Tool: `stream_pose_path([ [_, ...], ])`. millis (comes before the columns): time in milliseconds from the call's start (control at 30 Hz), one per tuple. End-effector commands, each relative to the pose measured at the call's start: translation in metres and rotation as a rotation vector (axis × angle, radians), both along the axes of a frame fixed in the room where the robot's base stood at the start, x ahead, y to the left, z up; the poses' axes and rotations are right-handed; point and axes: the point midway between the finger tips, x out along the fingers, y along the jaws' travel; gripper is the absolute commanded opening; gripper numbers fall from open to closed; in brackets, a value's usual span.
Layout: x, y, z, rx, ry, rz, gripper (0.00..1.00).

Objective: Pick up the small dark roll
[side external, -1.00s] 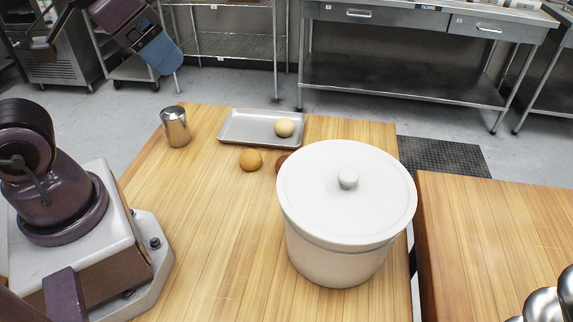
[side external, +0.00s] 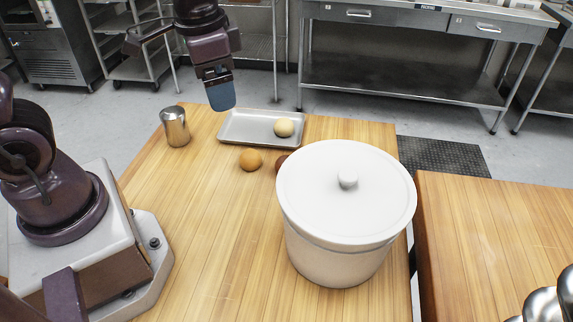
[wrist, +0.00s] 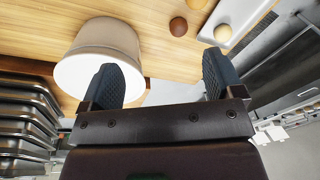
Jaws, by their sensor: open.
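The small dark roll (side external: 281,162) lies on the wooden table, mostly hidden behind the big white crock (side external: 340,240) in the side view. In the wrist view the dark roll (wrist: 178,26) shows whole, apart from the crock (wrist: 103,55). My gripper (side external: 221,97) is high above the table's far left part, by the tray's left end in the picture. In the wrist view my gripper (wrist: 160,68) has its two dark fingers wide apart with nothing between them.
A golden roll (side external: 250,160) lies left of the dark roll. A pale roll (side external: 284,127) sits on a metal tray (side external: 232,137) behind. A steel cup (side external: 176,127) stands at the far left.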

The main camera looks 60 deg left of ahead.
Motion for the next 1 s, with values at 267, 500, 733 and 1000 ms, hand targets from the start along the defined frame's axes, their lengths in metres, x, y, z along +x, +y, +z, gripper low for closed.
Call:
stream_pose_path([
  [267,0.068,0.01,-0.092,0.051,0.183,-0.554,0.87],
  [500,0.121,0.016,-0.169,0.088,0.224,-1.259,0.87],
  [733,0.147,0.017,-0.163,0.177,0.177,-1.658,0.87],
  [1000,0.146,0.017,-0.191,0.177,0.183,-1.726,0.87],
])
